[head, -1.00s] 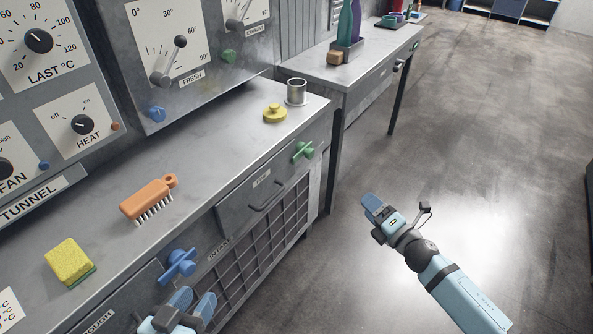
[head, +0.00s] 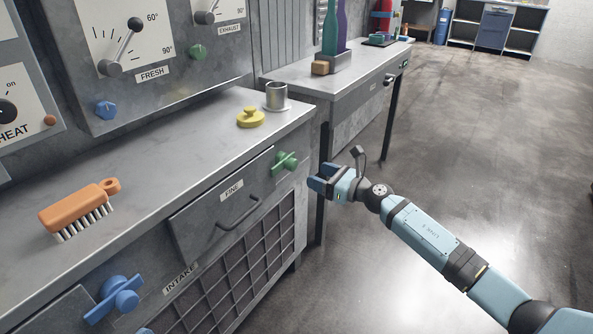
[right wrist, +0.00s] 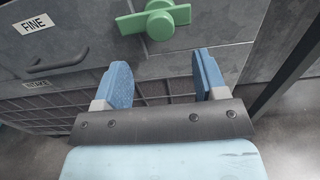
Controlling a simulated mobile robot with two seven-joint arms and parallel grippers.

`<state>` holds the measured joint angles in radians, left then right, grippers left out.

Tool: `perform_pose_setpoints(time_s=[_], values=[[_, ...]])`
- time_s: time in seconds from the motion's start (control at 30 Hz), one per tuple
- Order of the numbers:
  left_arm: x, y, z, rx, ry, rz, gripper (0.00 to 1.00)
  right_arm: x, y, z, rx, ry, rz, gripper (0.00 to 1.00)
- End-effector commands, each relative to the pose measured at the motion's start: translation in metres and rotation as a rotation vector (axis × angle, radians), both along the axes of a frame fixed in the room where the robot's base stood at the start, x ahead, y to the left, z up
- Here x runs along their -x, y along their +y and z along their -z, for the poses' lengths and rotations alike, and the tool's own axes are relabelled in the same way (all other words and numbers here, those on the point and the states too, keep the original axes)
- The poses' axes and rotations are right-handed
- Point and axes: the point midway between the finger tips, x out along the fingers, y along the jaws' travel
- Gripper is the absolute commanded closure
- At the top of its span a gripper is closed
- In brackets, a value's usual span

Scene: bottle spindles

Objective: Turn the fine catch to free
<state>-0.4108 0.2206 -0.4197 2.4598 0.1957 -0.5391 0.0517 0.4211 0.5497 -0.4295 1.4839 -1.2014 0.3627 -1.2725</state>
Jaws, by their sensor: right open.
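The fine catch is a green knob with a crosswise bar (head: 285,160), on the front face at the right end of the drawer labelled FINE (head: 232,205). Its bar lies roughly level, along the drawer. My right gripper (head: 322,182) is open and empty, just right of the catch and apart from it. In the right wrist view the catch (right wrist: 160,22) is ahead of the two spread blue fingers (right wrist: 162,82), roughly centred between them.
A blue catch (head: 120,295) sits lower left on the front. An orange brush (head: 78,212), a yellow knobbed piece (head: 250,118) and a metal cup (head: 276,97) stand on the worktop (head: 165,160). The floor to the right is clear.

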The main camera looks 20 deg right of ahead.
Motion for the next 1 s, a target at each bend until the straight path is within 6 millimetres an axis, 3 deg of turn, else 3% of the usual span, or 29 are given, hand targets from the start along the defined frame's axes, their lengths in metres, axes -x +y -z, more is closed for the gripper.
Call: perform_pose_setpoints(time_s=[0.2, 0.4, 0.8, 0.87, 1.0], values=[[-0.004, 0.002, 0.005, -0.030, -0.035, 0.003, 0.57, -0.036, 0.028, 0.001, -0.003, -0.001, 0.000, 0.34], [-0.008, 0.004, 0.004, -0.053, -0.074, 0.001, 0.57, -0.056, 0.044, 0.001, -0.003, 0.000, 0.001, 0.34], [-0.009, 0.006, 0.001, -0.065, -0.098, 0.002, 0.57, -0.062, 0.048, 0.000, -0.002, 0.002, 0.001, 0.34], [-0.009, 0.006, 0.001, -0.066, -0.097, 0.003, 0.57, -0.062, 0.048, 0.000, -0.002, 0.002, 0.001, 0.46], [-0.009, 0.006, 0.001, -0.064, -0.094, 0.001, 0.57, -0.062, 0.048, 0.001, -0.002, 0.002, 0.001, 0.78]])
